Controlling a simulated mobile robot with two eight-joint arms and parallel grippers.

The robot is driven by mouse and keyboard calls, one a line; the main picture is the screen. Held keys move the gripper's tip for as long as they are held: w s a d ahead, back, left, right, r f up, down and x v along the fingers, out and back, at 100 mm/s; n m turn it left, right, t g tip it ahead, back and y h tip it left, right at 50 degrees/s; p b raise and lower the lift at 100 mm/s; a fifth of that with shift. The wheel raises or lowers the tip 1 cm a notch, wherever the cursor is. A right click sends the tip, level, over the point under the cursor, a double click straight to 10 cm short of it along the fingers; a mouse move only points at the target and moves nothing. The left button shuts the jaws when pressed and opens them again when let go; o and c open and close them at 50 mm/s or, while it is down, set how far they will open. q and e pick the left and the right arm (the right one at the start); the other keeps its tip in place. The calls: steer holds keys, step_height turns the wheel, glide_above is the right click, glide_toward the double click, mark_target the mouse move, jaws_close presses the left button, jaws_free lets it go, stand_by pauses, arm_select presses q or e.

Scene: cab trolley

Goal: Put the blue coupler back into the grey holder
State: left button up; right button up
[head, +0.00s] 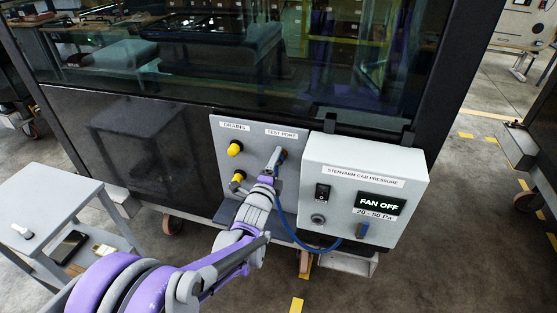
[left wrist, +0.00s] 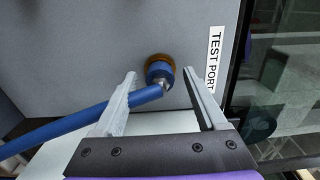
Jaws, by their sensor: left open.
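The blue coupler (left wrist: 159,72) sits on the brass-coloured test port (left wrist: 166,61) of the grey panel, with its blue hose (left wrist: 60,126) running off to the left in the left wrist view. My left gripper (left wrist: 163,73) is open, with one finger on each side of the coupler and a gap on both sides. In the head view my left gripper (head: 277,156) is at the test port and hides most of the coupler. I cannot make out the grey holder for certain in either view. My right gripper is not in view.
The grey pressure box (head: 315,160) stands right of the port; its display (head: 381,203) reads FAN OFF. The hose (head: 289,228) loops down to a blue fitting (head: 362,230) on it. Yellow drain caps (head: 235,148) sit left of the port. A grey trolley (head: 45,205) stands at left.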

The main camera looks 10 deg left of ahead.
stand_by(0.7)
arm_select(q)
jaws_close()
steer(key=shift+s, duration=0.15)
stand_by(0.3)
steer(key=shift+s+a, duration=0.1)
steer(key=shift+s, duration=2.75)
